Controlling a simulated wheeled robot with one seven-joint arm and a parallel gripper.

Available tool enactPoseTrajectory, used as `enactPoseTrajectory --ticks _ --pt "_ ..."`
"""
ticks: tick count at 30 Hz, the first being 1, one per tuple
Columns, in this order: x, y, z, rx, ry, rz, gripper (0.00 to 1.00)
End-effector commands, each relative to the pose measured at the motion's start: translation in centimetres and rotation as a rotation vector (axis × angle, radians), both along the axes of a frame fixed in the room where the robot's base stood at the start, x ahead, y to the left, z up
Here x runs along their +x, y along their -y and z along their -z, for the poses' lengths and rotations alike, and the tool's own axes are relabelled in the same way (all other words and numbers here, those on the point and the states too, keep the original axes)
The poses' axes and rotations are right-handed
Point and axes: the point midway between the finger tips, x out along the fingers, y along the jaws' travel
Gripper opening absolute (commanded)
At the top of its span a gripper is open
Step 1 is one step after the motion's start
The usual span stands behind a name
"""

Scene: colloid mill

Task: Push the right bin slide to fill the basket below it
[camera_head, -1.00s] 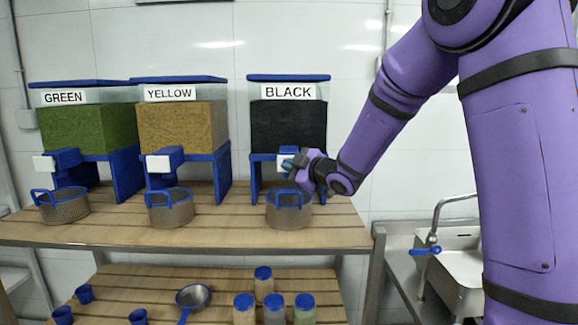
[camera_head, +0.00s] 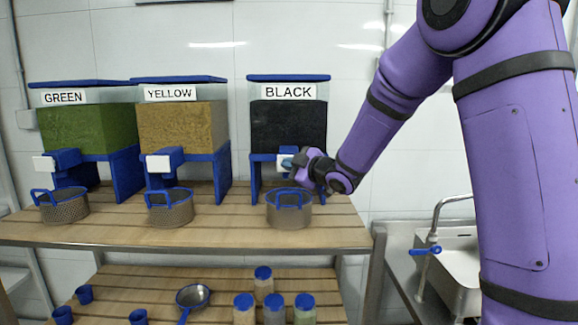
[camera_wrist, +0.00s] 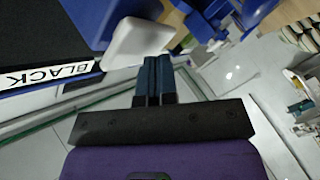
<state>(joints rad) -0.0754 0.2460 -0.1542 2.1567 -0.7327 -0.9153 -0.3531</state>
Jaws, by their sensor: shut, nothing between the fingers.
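The right bin, labelled BLACK (camera_head: 288,120), stands on blue legs on the wooden shelf. Its white slide plate (camera_head: 283,163) is at the front below the bin, partly hidden by my gripper. It is also large in the wrist view (camera_wrist: 138,42). A mesh basket with blue handles (camera_head: 289,210) stands on the shelf below it; its inside is hard to see. My gripper (camera_head: 290,163) is shut and empty. In the wrist view its fingertips (camera_wrist: 155,62) lie together right beside the white plate; I cannot tell whether they touch it.
The GREEN bin (camera_head: 88,128) and YELLOW bin (camera_head: 183,126) stand left, each with a basket (camera_head: 64,207) (camera_head: 171,208) in front. Several jars, blue cups and a strainer (camera_head: 193,297) are on the lower shelf. A sink (camera_head: 458,262) is at the right.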

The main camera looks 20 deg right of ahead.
Motion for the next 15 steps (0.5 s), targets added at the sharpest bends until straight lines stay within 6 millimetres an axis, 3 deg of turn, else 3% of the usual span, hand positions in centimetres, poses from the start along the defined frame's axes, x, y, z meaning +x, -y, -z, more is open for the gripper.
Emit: enactPoseTrajectory --ticks 15 --pt "0.54 0.21 -0.02 0.0 0.0 0.001 0.0"
